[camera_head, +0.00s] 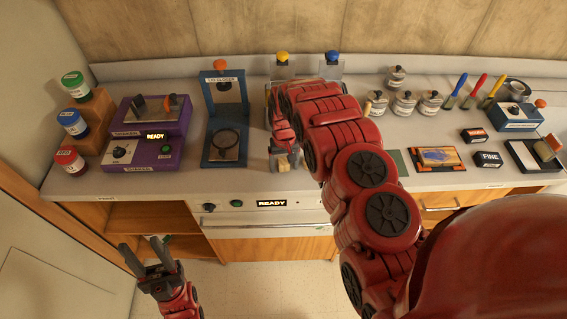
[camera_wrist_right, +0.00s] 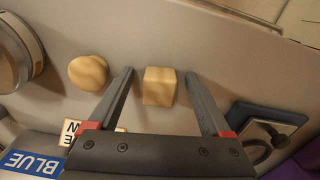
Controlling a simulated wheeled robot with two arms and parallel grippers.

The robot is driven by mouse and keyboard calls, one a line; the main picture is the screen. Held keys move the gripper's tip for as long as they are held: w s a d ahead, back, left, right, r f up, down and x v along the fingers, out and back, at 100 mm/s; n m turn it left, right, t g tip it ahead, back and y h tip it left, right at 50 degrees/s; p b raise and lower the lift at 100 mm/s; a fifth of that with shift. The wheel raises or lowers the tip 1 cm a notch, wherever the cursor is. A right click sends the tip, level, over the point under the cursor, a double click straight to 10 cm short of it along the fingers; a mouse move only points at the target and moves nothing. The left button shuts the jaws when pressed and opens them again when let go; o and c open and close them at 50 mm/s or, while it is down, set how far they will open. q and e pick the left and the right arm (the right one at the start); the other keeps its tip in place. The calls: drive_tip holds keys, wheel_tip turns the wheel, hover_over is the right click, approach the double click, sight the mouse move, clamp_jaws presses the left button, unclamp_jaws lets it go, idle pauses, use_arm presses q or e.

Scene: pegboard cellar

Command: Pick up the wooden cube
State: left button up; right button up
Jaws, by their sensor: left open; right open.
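The wooden cube (camera_wrist_right: 159,87) is pale and sits on the grey counter in the right wrist view. It lies between the two dark fingers of my right gripper (camera_wrist_right: 160,73), with a gap visible on both sides. In the head view my right gripper (camera_head: 285,163) is low over the front of the counter, and the arm and gripper largely hide the cube there. My left gripper (camera_head: 141,242) is open and empty, below the counter's front edge at the left.
A rounded wooden piece (camera_wrist_right: 88,72) lies beside the left finger in the right wrist view. A blue stand (camera_head: 224,118) is left of my right gripper. A purple device (camera_head: 145,135) and several lidded jars are further left. Several tins (camera_head: 404,101) stand right of my arm.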

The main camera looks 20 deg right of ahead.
clamp_jaws()
drive_tip(key=shift+r, duration=0.1)
idle(0.4)
